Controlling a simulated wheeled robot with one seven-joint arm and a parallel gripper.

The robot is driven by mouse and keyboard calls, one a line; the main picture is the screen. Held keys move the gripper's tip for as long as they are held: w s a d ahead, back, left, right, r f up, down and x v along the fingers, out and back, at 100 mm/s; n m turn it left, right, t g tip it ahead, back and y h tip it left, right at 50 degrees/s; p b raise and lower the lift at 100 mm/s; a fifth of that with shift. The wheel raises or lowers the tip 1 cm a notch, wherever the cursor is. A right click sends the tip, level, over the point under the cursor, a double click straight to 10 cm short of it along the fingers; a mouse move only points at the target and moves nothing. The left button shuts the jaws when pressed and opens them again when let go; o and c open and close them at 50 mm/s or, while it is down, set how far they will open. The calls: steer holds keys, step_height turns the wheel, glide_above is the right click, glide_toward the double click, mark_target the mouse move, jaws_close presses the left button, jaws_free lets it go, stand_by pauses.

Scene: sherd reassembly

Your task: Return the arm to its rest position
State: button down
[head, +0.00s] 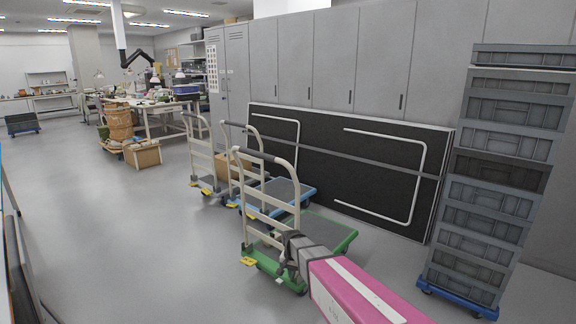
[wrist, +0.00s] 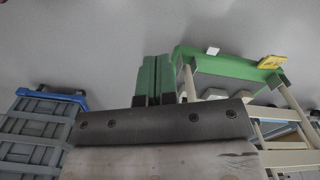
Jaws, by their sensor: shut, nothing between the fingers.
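My gripper (wrist: 153,62) shows in the wrist view with its two green fingers upright side by side, shut and empty. In the head view my pink arm with a white stripe reaches in from the bottom right. Its grey end lies in front of the green trolley; the fingers are not clear there. No sherds can be made out close to my gripper.
A green trolley (head: 328,229) stands just beyond my arm and shows in the wrist view (wrist: 225,67). Blue trolleys (head: 291,192) stand behind it. Stacked grey crates (head: 490,190) stand right, before grey lockers (head: 381,60). Open floor (head: 110,230) lies left.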

steer(key=s+d+r+n, duration=0.2)
steer(key=s+d+r, duration=0.3)
steer(key=s+d, duration=0.3)
steer(key=s+d+r+n, duration=0.1)
steer(key=s+d+r, duration=0.4)
steer(key=s+d, duration=0.3)
steer(key=shift+d+n, duration=0.4)
steer(key=shift+d, duration=0.2)
steer(key=shift+a, duration=0.1)
